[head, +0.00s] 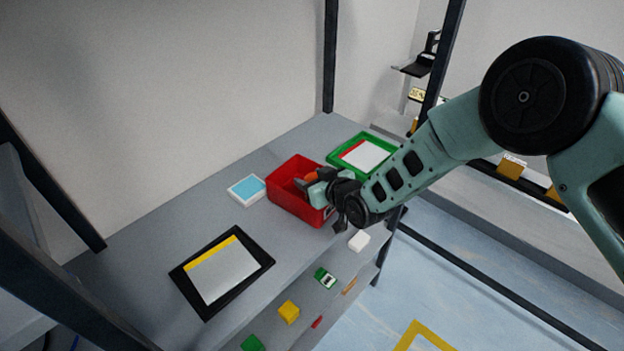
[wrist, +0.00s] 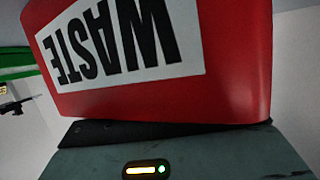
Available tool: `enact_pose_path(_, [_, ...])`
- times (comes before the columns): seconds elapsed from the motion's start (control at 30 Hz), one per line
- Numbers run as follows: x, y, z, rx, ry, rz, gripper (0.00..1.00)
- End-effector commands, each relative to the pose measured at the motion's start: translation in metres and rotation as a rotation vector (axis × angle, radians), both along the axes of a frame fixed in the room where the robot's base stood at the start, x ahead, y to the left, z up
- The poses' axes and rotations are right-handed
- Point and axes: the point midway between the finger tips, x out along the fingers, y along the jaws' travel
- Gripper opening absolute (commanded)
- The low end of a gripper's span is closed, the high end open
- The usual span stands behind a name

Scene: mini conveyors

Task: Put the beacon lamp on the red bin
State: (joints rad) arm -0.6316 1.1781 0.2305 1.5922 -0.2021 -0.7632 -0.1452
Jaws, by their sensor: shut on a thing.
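The red bin (head: 283,202) stands on the grey shelf top, open upward. In the wrist view its wall (wrist: 235,70) fills most of the picture, with a white WASTE label upside down. My gripper (head: 308,183) reaches over the bin's right side. It is shut on a small orange thing, which looks like the beacon lamp (head: 311,176), over the bin's opening. Whether the lamp touches the bin is not clear. The fingers and lamp are out of the wrist view, where only the grey-green gripper housing shows at the bottom.
A green tray (head: 378,141) stands behind the bin at right. A white and blue box (head: 246,189) lies left of it, and a black tray (head: 184,274) lies nearer. A white block (head: 359,241) and several coloured items are on lower levels in front.

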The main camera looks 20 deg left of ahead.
Motion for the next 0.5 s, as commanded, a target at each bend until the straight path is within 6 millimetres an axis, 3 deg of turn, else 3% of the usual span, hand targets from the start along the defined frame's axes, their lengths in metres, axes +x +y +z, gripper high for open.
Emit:
enact_pose_path(0.03, [-0.0002,-0.0003,-0.0005,-0.002,0.001,0.000,0.23])
enact_pose_path(0.07, [-0.0003,-0.0005,-0.0009,-0.002,0.002,0.000,0.56])
enact_pose_path(0.5, [-0.0007,-0.0007,0.0061,-0.003,0.002,0.000,0.57])
